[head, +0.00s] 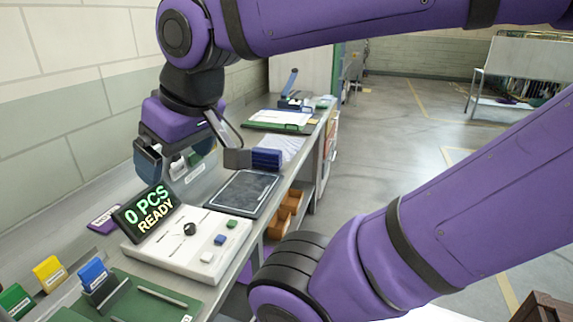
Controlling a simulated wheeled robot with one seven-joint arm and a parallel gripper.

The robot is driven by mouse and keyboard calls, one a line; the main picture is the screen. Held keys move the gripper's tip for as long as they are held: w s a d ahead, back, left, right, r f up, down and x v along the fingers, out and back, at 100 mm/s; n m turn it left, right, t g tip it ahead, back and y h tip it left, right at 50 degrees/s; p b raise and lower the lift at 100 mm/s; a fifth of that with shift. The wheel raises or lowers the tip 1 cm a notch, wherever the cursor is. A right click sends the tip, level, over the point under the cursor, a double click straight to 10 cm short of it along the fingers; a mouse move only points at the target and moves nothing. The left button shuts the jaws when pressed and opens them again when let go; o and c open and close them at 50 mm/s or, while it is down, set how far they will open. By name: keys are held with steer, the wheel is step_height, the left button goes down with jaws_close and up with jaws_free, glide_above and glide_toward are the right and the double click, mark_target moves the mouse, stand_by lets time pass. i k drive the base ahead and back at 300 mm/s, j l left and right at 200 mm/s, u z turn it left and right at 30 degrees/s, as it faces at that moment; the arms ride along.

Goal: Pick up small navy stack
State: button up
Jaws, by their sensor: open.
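A small navy stack (267,158), with ridged layers on its side, sits on the bench just behind a dark flat tray. The stack is not between the fingers in this view. I cannot tell whether the fingertip touches it.
The dark tray (242,194) is empty. Blue, yellow and green pieces stand at the lower left. Paper and a green board (277,120) lie farther back.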

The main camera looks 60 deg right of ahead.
mark_target(263, 158)
steer(key=k+l+z, duration=0.1)
steer(key=l+z, duration=0.55)
steer(key=z, duration=0.15)
steer(key=l+z, duration=0.4)
steer(key=u, duration=0.35)
steer(key=i+l+u, duration=0.15)
steer(key=l+u, duration=1)
steer(key=l, duration=2.25)
steer(key=i, duration=0.05)
